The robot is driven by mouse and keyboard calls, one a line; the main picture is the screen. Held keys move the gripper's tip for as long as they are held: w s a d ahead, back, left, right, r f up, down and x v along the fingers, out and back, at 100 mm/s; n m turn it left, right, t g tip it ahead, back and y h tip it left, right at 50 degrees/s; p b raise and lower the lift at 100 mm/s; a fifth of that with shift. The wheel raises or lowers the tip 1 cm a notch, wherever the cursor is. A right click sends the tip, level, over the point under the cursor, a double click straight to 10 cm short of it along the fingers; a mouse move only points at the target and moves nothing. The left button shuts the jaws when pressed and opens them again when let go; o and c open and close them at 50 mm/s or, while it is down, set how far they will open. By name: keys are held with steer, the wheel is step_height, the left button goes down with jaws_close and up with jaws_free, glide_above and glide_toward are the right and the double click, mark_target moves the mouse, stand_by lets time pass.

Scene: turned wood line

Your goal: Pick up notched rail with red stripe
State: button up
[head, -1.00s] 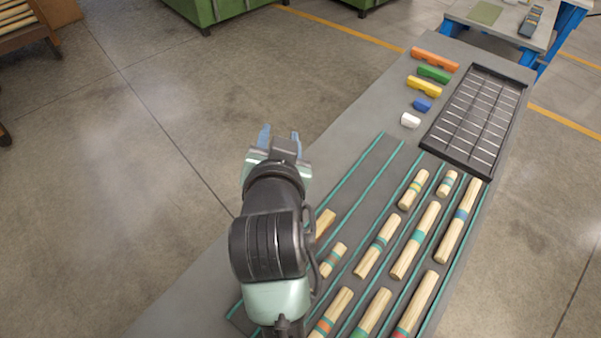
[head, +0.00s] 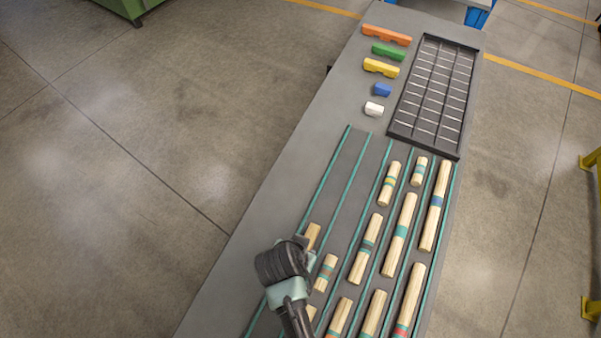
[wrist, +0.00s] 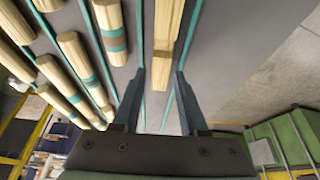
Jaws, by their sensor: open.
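A squared pale wood rail (wrist: 168,28) with a stepped, narrower part runs between the fingers in the wrist view. One end of what looks like this rail (head: 313,235) shows past my arm in the leftmost lane in the head view; no red stripe shows on its visible parts. My gripper (wrist: 160,74) is open, with one finger on each side of the rail, not closed on it. In the head view my wrist covers the rail's middle. A round rail with a red stripe (head: 409,300) lies at the lower right; no notch shows on it.
Several round striped rails (head: 364,250) lie in neighbouring lanes to the right. A black gridded tray (head: 394,134) stands at the far end, beside orange (head: 386,36), green (head: 388,52), yellow (head: 381,68), blue (head: 382,90) and white (head: 374,109) blocks. The table's left strip (head: 300,160) is clear.

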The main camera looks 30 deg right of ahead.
steer(key=shift+p+x, duration=0.45)
steer(key=shift+x, duration=2.15)
steer(key=shift+w, duration=0.15)
jaws_close()
